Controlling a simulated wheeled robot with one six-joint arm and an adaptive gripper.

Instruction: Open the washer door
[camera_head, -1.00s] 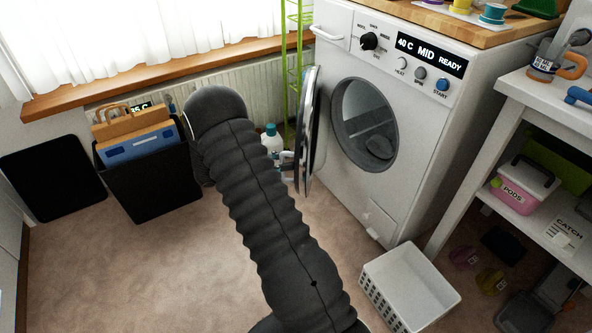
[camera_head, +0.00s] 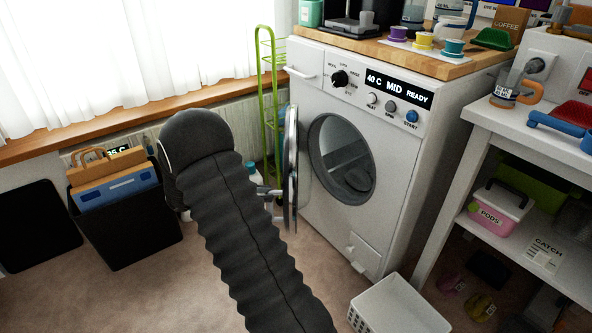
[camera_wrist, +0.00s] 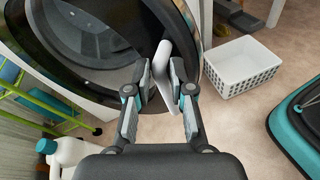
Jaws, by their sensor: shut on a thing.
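The white washer (camera_head: 345,240) stands at centre right, its round drum opening (camera_head: 342,165) uncovered. The washer door (camera_head: 291,170) is swung well out from the front and is seen nearly edge-on, at the left of the opening. In the wrist view, the dark round door (camera_wrist: 90,45) fills the upper left, with a pale handle (camera_wrist: 185,60) at its rim. My gripper (camera_wrist: 160,78) is shut on this handle, one finger on each side. In the head view my gripper (camera_head: 268,192) shows only partly at the door, behind my dark arm.
A white basket (camera_head: 395,312) stands on the floor in front of the washer; a white table (camera_head: 480,110) is at right. A green rack (camera_head: 268,90) and a white bottle (camera_wrist: 70,155) are near the door. A black bin (camera_head: 130,235) stands left. Carpet between is clear.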

